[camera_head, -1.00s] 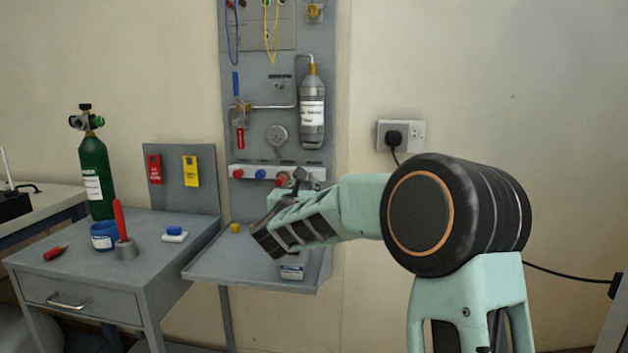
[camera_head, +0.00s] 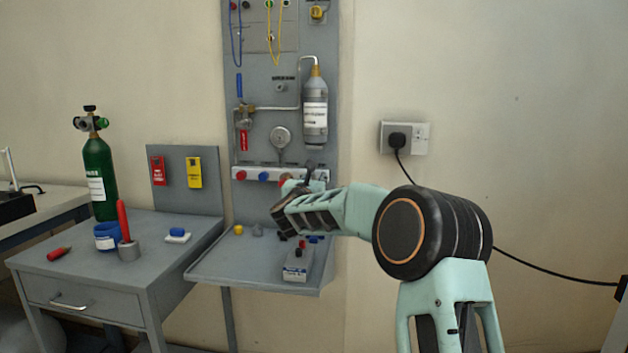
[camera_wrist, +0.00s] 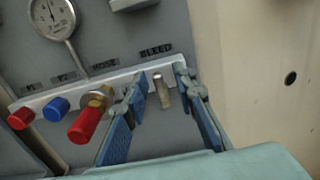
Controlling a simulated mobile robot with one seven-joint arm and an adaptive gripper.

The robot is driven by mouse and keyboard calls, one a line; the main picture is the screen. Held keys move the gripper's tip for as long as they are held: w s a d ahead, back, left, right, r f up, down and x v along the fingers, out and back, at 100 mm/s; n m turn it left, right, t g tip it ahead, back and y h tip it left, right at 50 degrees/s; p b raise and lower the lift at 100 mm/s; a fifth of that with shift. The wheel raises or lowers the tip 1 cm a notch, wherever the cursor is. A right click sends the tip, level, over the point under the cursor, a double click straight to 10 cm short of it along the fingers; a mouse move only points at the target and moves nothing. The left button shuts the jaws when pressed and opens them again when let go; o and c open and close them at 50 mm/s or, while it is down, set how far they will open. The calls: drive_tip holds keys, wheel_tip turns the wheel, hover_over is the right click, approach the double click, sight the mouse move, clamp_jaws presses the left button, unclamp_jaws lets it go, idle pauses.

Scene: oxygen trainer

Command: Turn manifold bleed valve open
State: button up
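The manifold (camera_wrist: 85,93) is a pale bar on the grey wall panel, and it also shows in the head view (camera_head: 250,172). In the wrist view, the bleed valve (camera_wrist: 162,92) is a small metal lever hanging at the bar's right end, below a "BLEED" label (camera_wrist: 156,49). My gripper (camera_wrist: 160,80) is open, with one blue finger on each side of the lever. Gaps show between the lever and both fingers. In the head view my wrist hides the valve and most of my gripper.
Left of my gripper are a red knob (camera_wrist: 82,125) on a brass fitting, a blue knob (camera_wrist: 56,109) and another red knob (camera_wrist: 21,118). A gauge (camera_wrist: 52,15) is above. A grey shelf (camera_head: 220,268) below holds a labelled box (camera_head: 298,264). Bare wall is to the right.

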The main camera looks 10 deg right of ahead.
clamp_jaws()
